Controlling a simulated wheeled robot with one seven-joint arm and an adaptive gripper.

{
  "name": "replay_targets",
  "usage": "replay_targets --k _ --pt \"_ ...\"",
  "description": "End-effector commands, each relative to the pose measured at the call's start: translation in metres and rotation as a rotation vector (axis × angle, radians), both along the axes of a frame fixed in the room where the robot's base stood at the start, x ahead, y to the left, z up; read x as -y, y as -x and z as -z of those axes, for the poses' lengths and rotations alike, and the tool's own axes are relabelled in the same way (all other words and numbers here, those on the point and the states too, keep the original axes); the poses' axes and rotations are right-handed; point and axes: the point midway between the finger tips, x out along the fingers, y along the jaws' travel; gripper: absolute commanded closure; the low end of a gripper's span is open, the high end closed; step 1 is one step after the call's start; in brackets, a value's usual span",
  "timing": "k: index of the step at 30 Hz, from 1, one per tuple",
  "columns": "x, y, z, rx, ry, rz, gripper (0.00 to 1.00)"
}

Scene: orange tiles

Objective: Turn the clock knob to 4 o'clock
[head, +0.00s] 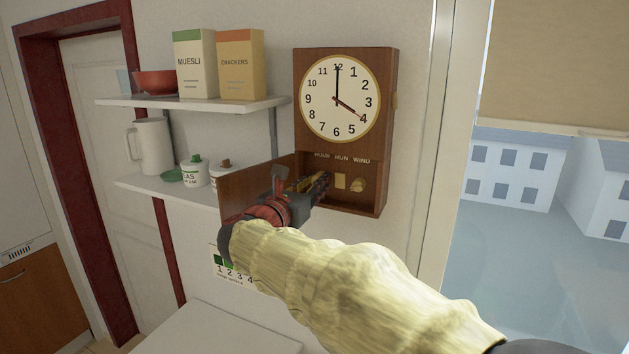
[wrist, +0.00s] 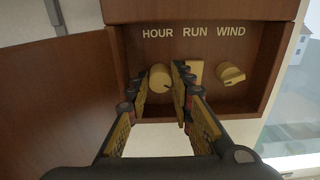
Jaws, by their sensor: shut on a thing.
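The wooden wall clock (head: 375,150) has a round cream dial (head: 325,120). One black hand points straight up at 12; another, reddish toward its tip, points at about 4. Below the dial is an open compartment labelled HOUR, RUN, WIND. In the wrist view, the round brass HOUR knob (wrist: 160,77) sits between the fingers of my gripper (wrist: 160,95), which is shut on it. In the head view, my gripper (head: 312,187) reaches into the compartment's left side and hides this knob.
The brass RUN piece (wrist: 196,70) stands close to my right finger. The WIND knob (wrist: 231,74) is farther right. The compartment's wooden door (head: 250,188) hangs open to the left. Shelves with a muesli box (head: 194,65) and canisters are left of the clock; a window is right.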

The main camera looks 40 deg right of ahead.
Motion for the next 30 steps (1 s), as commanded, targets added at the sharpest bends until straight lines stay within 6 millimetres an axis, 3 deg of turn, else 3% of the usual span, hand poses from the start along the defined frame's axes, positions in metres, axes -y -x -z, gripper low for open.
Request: replay_targets --k 9,10,14,23,30 --pt "0.000 0.000 0.005 -0.007 -0.005 0.001 1.00" --pt "0.000 0.000 0.005 -0.007 -0.005 0.001 0.76" --pt "0.000 0.000 0.004 -0.006 -0.003 0.000 0.70" --pt "-0.001 0.000 0.002 -0.003 -0.001 0.000 0.70" --pt "-0.028 0.010 0.001 -0.002 -0.001 -0.005 0.70"
